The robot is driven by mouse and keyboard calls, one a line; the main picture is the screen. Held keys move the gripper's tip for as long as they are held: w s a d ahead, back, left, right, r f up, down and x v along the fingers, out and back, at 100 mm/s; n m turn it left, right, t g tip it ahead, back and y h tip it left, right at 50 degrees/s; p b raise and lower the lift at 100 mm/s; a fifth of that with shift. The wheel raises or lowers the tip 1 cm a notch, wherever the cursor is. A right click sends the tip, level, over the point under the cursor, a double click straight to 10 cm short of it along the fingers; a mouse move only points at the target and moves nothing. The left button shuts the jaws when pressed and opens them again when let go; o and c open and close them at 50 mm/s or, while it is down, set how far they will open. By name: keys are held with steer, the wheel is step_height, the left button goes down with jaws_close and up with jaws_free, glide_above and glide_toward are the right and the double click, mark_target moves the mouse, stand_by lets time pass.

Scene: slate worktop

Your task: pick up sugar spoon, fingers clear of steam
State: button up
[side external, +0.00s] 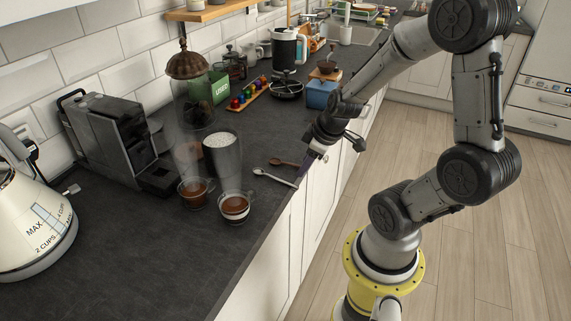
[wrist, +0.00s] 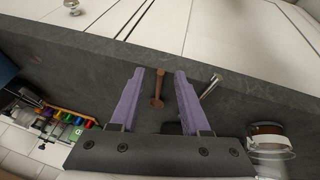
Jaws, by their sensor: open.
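Two spoons lie side by side on the slate worktop: a silver spoon (side external: 274,176) and a brown wooden-looking spoon (side external: 284,163). I cannot tell which is the sugar spoon. My gripper (side external: 302,173) is at the worktop's front edge, beside the handle ends, with purple fingers pointing down. In the wrist view my gripper (wrist: 160,72) is open, and the brown spoon (wrist: 158,88) shows between the fingers, with nothing held. The silver spoon (wrist: 210,88) lies just outside the right finger. Steam rises from a glass cup (side external: 193,193) and a banded cup (side external: 235,208), left of the spoons.
A tall glass of white grains (side external: 221,155), probably sugar, stands behind the cups. A coffee machine (side external: 112,140) and kettle (side external: 30,225) stand left. A rack of coloured capsules (side external: 248,95) and a blue box (side external: 320,94) stand farther back. Worktop right of the spoons is clear.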

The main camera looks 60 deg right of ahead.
jaws_close()
steer(key=shift+r, duration=0.1)
stand_by(0.4)
